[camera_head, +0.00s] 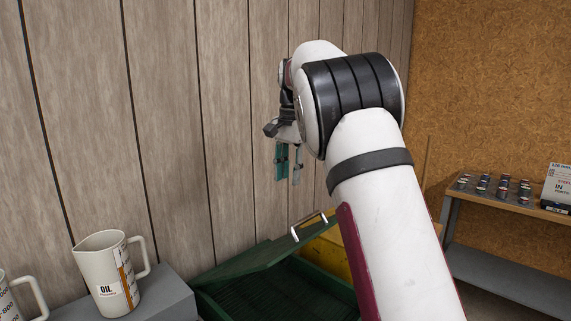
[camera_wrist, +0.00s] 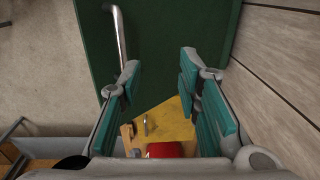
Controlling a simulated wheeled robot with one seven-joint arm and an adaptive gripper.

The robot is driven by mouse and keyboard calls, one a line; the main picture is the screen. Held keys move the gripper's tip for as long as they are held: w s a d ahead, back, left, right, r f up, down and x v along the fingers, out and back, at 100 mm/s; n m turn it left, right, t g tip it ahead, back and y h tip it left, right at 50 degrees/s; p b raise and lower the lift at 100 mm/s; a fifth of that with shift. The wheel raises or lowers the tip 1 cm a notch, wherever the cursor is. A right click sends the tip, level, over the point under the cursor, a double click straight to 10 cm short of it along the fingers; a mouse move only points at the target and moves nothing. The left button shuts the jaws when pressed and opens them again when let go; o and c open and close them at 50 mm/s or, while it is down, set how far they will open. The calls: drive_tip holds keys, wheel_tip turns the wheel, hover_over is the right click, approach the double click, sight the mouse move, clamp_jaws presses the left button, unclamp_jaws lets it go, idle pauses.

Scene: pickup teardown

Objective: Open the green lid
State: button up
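The green lid (camera_head: 255,262) belongs to a dark green box (camera_head: 305,285) low in the head view. The lid stands tilted, with the box's dark inside showing below it. A metal bar handle (camera_head: 309,226) is on the lid's raised edge. My gripper (camera_head: 288,180) is above the lid and handle, with teal fingers pointing down. In the wrist view the fingers (camera_wrist: 160,68) are apart with nothing between them. The green lid (camera_wrist: 185,35) fills the top there, and the handle (camera_wrist: 119,38) lies near the left finger, apparently not held. My arm hides the box's right side.
A wood-plank wall (camera_head: 170,110) stands close beside my gripper. A white oil jug (camera_head: 108,275) stands on a grey surface (camera_head: 165,298) at left. A yellow box (camera_head: 333,252) is behind the green box. A shelf (camera_head: 475,204) with several cans is at right.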

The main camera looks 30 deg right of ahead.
drive_tip(key=shift+w+a+r, duration=0.1)
drive_tip(key=shift+w+r, duration=0.2)
drive_tip(key=shift+r, duration=0.3)
drive_tip(key=shift+w+a+r, duration=0.1)
drive_tip(key=shift+w+r, duration=0.15)
drive_tip(key=shift+r, duration=0.3)
